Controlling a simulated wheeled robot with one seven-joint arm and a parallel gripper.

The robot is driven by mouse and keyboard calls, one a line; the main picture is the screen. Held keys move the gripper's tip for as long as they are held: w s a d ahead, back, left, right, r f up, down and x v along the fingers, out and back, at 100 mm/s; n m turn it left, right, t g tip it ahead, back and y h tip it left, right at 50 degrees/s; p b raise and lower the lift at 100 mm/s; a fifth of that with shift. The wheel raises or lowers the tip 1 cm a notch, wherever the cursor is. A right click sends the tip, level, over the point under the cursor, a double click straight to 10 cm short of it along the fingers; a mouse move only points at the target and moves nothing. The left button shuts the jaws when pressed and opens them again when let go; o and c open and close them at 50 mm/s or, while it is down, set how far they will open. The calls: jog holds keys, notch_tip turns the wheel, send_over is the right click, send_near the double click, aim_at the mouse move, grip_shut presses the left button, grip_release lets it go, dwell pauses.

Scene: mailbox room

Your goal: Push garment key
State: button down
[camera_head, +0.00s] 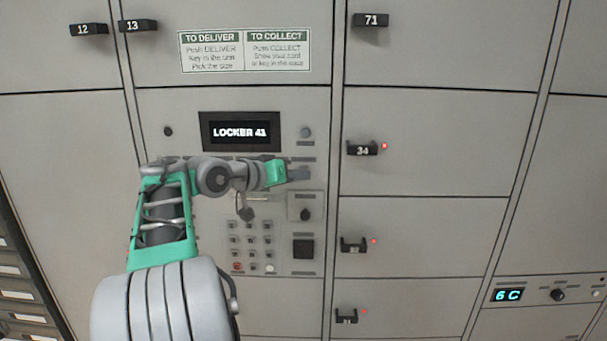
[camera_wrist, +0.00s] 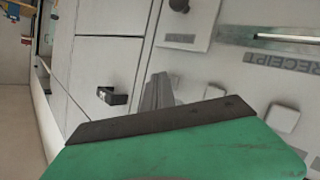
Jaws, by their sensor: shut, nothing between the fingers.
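I cannot read which key is the garment key. In the wrist view, pale square keys (camera_wrist: 285,118) stand below a slot marked RECEIPT (camera_wrist: 282,60). My gripper (camera_head: 300,174) is shut and empty in front of the panel's right part, below the display; its fingers also show in the wrist view (camera_wrist: 158,93). They hide part of the panel behind them. I cannot tell whether they touch it.
Locker doors with black handles surround the panel, such as the 34 handle (camera_head: 362,149) with a red light beside it. A dark knob (camera_head: 305,214) and a black square (camera_head: 303,249) sit below my gripper. A sign (camera_head: 245,52) is above.

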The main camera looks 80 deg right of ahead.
jog(key=shift+s+a, duration=0.1)
jog(key=shift+a, duration=0.35)
jog(key=a+b, duration=0.1)
jog(key=a, duration=0.1)
jog(key=s+a+b, duration=0.1)
jog(key=a, duration=0.2)
jog(key=shift+b, duration=0.35)
